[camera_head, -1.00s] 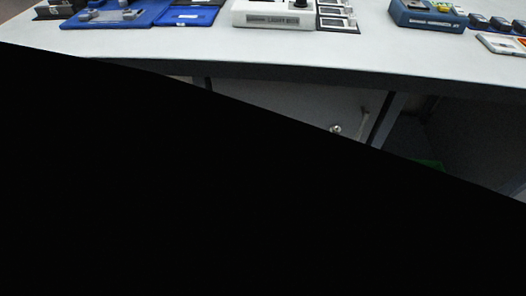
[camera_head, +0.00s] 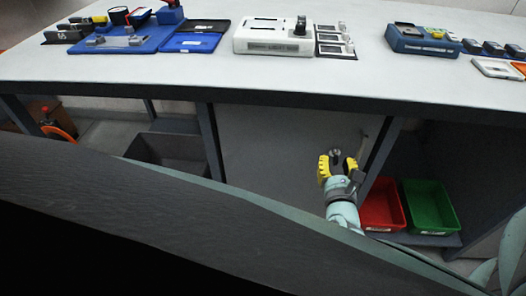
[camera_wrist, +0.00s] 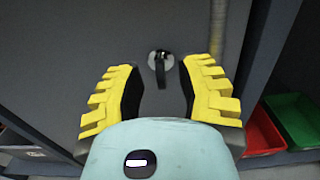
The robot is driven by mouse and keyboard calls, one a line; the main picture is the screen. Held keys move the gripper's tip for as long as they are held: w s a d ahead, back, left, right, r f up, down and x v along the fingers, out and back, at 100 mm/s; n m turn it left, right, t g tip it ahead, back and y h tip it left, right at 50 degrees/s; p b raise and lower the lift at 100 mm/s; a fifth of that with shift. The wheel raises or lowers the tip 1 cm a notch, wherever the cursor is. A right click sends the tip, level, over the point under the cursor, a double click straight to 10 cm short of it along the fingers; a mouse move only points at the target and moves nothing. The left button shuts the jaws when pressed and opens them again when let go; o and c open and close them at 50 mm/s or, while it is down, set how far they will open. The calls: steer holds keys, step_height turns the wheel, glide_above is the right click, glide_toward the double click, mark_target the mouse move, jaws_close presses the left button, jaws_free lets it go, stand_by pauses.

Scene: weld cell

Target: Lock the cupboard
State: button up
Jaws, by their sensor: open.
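The cupboard door (camera_head: 270,135) is a grey panel under the bench and looks shut. In the wrist view its round silver lock (camera_wrist: 152,58) has a dark key-like piece (camera_wrist: 161,72) hanging from it. My gripper (camera_head: 338,160) is in front of the door near the lock, which it mostly hides in the head view. In the wrist view my gripper (camera_wrist: 160,84) has its yellow fingers spread on either side of the dark piece, apart from it. Whether the fingertips reach its depth, I cannot tell. A bar handle (camera_wrist: 217,30) stands right of the lock.
Red (camera_head: 381,207) and green (camera_head: 430,207) bins sit on a low shelf right of the cupboard. A dark grey crate (camera_head: 168,150) is to the left. The bench top (camera_head: 200,68) overhangs the door and carries several devices, including a white box (camera_head: 272,38).

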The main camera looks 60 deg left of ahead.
steer(key=shift+x, duration=0.85)
jaws_close()
steer(key=shift+f, duration=0.1)
